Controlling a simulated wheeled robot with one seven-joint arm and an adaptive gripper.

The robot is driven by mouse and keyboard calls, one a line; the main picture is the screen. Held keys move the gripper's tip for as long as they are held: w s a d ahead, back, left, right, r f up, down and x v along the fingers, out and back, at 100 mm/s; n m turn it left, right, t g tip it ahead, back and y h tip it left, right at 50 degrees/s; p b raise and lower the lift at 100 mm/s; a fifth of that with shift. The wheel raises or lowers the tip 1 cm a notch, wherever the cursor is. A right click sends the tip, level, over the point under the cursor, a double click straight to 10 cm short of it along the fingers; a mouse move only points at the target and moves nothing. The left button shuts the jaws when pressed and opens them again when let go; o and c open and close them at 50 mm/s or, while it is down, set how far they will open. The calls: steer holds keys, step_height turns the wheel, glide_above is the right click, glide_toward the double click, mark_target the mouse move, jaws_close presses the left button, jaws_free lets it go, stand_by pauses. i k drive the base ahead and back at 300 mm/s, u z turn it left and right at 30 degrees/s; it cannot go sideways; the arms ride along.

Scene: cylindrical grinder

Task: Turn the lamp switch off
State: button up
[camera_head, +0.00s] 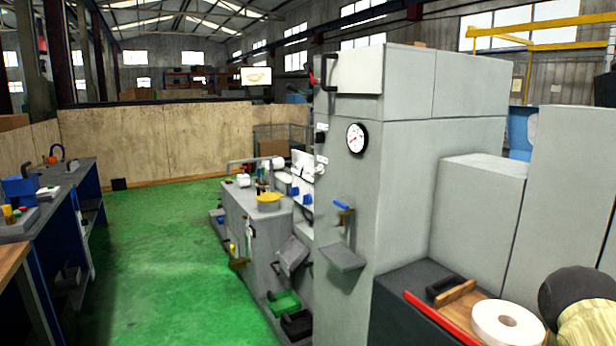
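The large grey grinder (410,135) stands right of centre. Small dark and white fittings, one of them a black box (320,137), sit on the left edge of its tall cabinet. I cannot tell which fitting, if any, is the lamp switch. A white cylindrical part (272,162) and a bent grey arm (243,163) stand over the lower machine bed; I cannot tell whether either is the lamp. My gripper is not in view.
A round gauge (356,138) and a small shelf (343,257) are on the cabinet. A dark cabinet top (400,290) at lower right bears a white roll (507,327). A blue workbench (62,200) stands left. Green floor (160,260) between is clear.

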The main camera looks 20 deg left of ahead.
mark_target(321, 169)
steer(key=u, duration=1.6)
steer(key=i, duration=2.2)
steer(key=z, duration=0.75)
